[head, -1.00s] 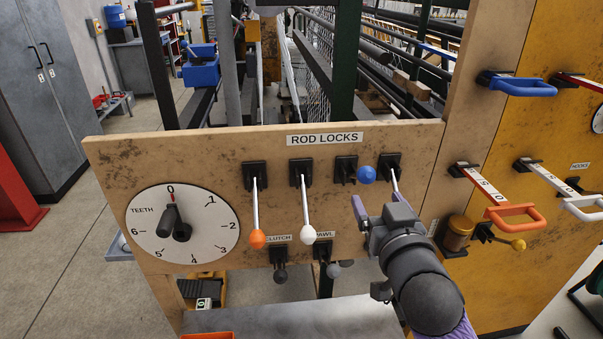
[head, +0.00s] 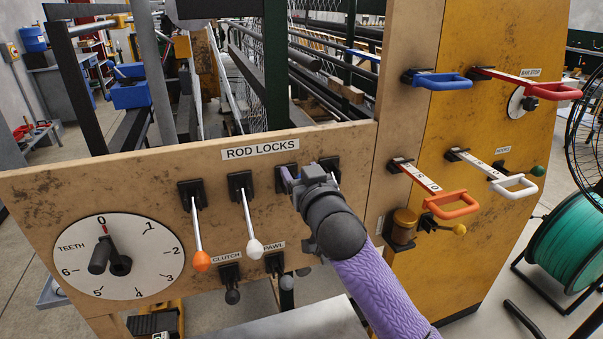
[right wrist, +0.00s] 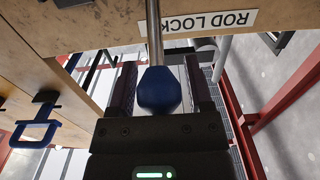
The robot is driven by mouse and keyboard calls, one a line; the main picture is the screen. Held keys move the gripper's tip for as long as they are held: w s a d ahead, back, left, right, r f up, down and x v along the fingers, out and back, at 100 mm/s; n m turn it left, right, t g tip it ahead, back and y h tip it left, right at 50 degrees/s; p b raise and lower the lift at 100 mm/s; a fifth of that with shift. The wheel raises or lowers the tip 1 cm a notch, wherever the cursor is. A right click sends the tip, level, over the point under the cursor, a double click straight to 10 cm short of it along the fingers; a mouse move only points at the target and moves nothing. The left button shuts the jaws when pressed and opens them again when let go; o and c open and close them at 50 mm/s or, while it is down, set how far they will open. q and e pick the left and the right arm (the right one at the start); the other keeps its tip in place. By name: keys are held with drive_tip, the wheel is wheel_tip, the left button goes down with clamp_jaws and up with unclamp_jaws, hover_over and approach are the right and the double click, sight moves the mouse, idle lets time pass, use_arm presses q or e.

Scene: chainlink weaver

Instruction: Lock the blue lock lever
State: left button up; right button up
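The blue lock lever ends in a blue knob (right wrist: 159,92) on a pale metal stem in the right wrist view. In the head view it is hidden behind my right gripper (head: 304,180), in front of the third and fourth rod lock brackets. The knob sits between the two fingers, with narrow gaps at its sides; the gripper looks open around it. The orange lock lever (head: 201,258) and white lock lever (head: 254,245) hang down to its left. My left gripper is not in view.
The wooden panel carries a ROD LOCKS label (head: 261,149) and a teeth dial (head: 118,256). Clutch (head: 231,291) and pawl (head: 285,279) knobs sit below the levers. Blue (head: 437,81), red (head: 530,85), orange (head: 452,205) and white (head: 515,186) handles project at the right.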

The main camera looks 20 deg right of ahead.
drive_tip(key=c, duration=0.7)
clamp_jaws()
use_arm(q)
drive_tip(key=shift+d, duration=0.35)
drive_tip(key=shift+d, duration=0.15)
use_arm(e)
drive_tip(key=shift+f, duration=0.1)
